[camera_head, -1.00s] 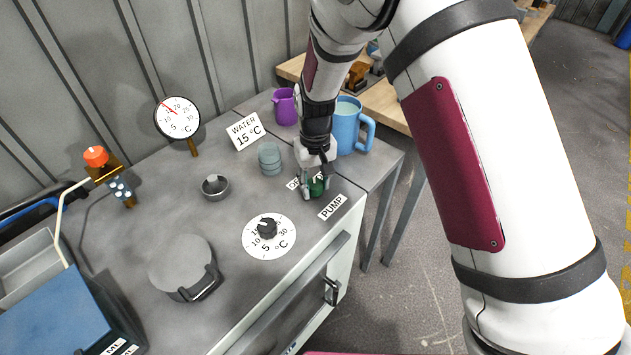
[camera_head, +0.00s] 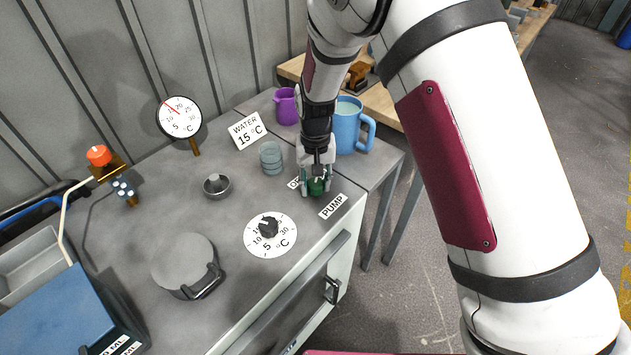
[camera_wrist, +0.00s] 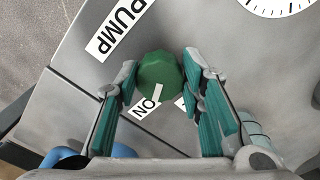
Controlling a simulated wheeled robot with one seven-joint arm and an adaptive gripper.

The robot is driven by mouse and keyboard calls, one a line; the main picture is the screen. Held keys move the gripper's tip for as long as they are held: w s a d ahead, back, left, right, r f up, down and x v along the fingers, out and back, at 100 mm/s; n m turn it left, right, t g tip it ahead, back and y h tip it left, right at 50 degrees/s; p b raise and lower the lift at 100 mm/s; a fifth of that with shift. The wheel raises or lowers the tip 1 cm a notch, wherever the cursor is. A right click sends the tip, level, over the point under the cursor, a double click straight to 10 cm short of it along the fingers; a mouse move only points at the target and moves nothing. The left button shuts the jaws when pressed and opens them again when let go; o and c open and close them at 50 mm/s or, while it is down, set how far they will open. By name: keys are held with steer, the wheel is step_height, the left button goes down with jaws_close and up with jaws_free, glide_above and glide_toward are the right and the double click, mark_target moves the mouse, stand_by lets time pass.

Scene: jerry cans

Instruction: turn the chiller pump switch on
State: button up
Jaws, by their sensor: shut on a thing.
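The pump switch is a green faceted knob (camera_wrist: 160,72) with a white pointer mark, on the grey bench top. It also shows as a small green shape in the head view (camera_head: 317,186). My gripper (camera_head: 317,188) reaches down over it, with its teal-padded fingers on either side and shut on it. In the wrist view the pointer is directed towards the lower edge, near the ON label (camera_wrist: 145,108). A second label beside it is mostly hidden by the right finger. The PUMP label (camera_wrist: 120,28) lies beside the knob.
A black dial (camera_head: 268,227) on a white scale sits left of the knob. A blue mug (camera_head: 348,130), purple jug (camera_head: 286,106) and glass cup (camera_head: 271,158) stand behind. A gauge (camera_head: 179,117) stands at the back.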

mark_target(316, 184)
steer(key=o, duration=1.2)
steer(key=shift+c, duration=0.2)
step_height(316, 184, up, 12)
steer(key=s+d+r+t+y, duration=0.1)
steer(key=s+d+r, duration=0.4)
steer(key=d+r, duration=0.25)
steer(key=s+d+r+t, duration=0.1)
steer(key=s+d+r, duration=0.5)
steer(key=r, duration=0.2)
steer(key=s+d+r, duration=0.1)
steer(key=s+d, duration=0.2)
steer(key=s, duration=0.1)
steer(key=s+d+r+m+t, duration=0.1)
steer(key=s+d+r, duration=0.1)
steer(key=s, duration=0.3)
steer(key=shift+s+d+r, duration=0.2)
steer(key=shift+d+r, duration=0.05)
steer(key=shift+d, duration=0.15)
steer(key=shift+t+h, duration=0.5)
steer(key=shift+t, duration=0.1)
steer(key=s+d, duration=0.1)
steer(key=s, duration=0.1)
steer(key=s+d, duration=0.1)
steer(key=s, duration=0.2)
steer(key=s+d+f, duration=0.1)
steer(key=s, duration=0.2)
steer(key=shift+s+d, duration=0.1)
steer(key=shift+s, duration=0.05)
steer(key=shift+c, duration=0.2)
